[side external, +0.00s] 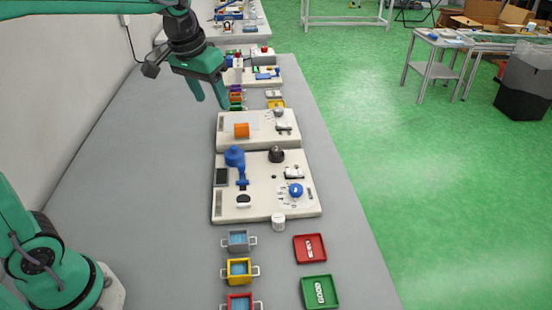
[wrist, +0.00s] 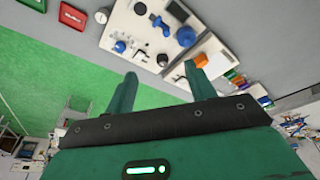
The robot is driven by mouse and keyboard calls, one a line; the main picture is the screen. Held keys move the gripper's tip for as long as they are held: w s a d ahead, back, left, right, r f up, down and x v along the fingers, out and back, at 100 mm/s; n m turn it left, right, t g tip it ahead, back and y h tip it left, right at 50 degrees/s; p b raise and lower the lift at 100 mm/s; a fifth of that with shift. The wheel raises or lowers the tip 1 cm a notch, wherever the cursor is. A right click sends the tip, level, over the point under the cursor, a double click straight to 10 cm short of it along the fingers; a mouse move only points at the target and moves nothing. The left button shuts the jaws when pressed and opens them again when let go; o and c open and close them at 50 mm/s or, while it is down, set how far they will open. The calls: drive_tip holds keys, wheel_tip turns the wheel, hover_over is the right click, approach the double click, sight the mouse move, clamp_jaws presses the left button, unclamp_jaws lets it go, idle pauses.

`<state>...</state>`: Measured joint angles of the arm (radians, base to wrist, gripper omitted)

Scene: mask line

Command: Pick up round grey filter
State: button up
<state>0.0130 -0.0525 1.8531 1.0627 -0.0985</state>
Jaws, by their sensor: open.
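A small round pale grey piece (side external: 278,222), which looks like the filter, stands at the near edge of the closer white board (side external: 262,209). The piece also shows at the top left of the wrist view (wrist: 101,15). A dark round knob (side external: 276,156) and a small grey round part (side external: 278,112) sit on the boards, so I cannot be certain which is the filter. My gripper (side external: 208,97) is open and empty, raised beyond and left of the pale piece. Its two green fingers (wrist: 160,76) point toward the boards in the wrist view, touching nothing.
An orange cylinder (side external: 242,131) and a blue fixture (side external: 235,158) stand on the boards. Grey (side external: 238,241), yellow (side external: 239,271) and red (side external: 239,303) handled bins stand nearer. Red (side external: 310,248) and green (side external: 319,291) trays lie beside them. The table's left side is clear.

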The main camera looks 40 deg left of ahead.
drive_tip(key=w+f+g, duration=0.2)
drive_tip(key=w+f, duration=0.4)
drive_tip(key=w, duration=0.6)
drive_tip(key=n+g, duration=0.1)
approach(276, 149)
drive_tip(key=shift+s+d+f, duration=0.15)
drive_tip(key=shift+s, duration=0.1)
drive_tip(key=shift+w+f, duration=0.25)
drive_tip(key=shift+f, duration=1.45)
drive_tip(key=shift+w+a+f, duration=0.1)
drive_tip(key=shift+f, duration=1.2)
drive_tip(key=shift+w+a+f, duration=0.1)
drive_tip(key=shift+f, duration=1.2)
drive_tip(key=c, duration=1)
